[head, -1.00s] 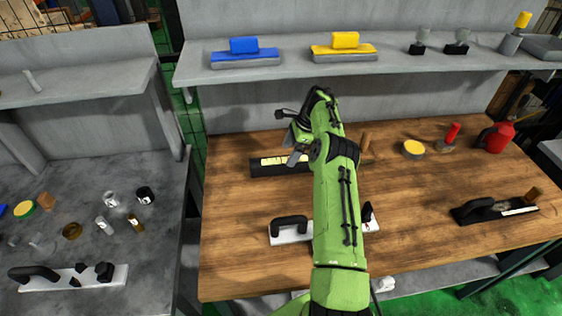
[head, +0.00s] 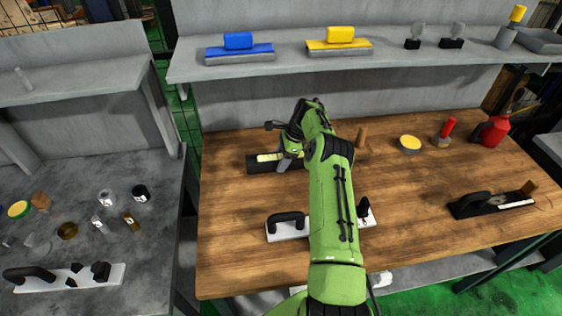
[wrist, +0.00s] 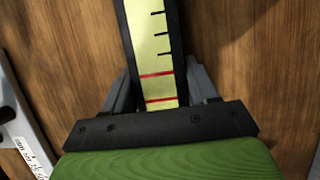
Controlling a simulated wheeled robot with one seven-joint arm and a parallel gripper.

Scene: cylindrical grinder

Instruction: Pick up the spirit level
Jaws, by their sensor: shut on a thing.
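The spirit level is a long black bar with a yellow face; its left part (head: 256,166) shows near the back of the wooden table in the head view. My green arm hides part of it. In the wrist view the level (wrist: 151,45) runs up between my fingers, with black tick marks and two red lines on the yellow. My gripper (wrist: 160,92) is shut on it, one grey finger along each side. In the head view my gripper (head: 287,162) is at the level's middle. It appears to rest on the table; I cannot tell of any lift.
A white plate tool with a black handle (head: 287,224) lies nearer the front, partly under my arm. A yellow-topped round tin (head: 409,143), a red-handled tool (head: 445,131) and a black plane-like tool (head: 490,203) stand to the right. A grey shelf (head: 290,65) runs above the back.

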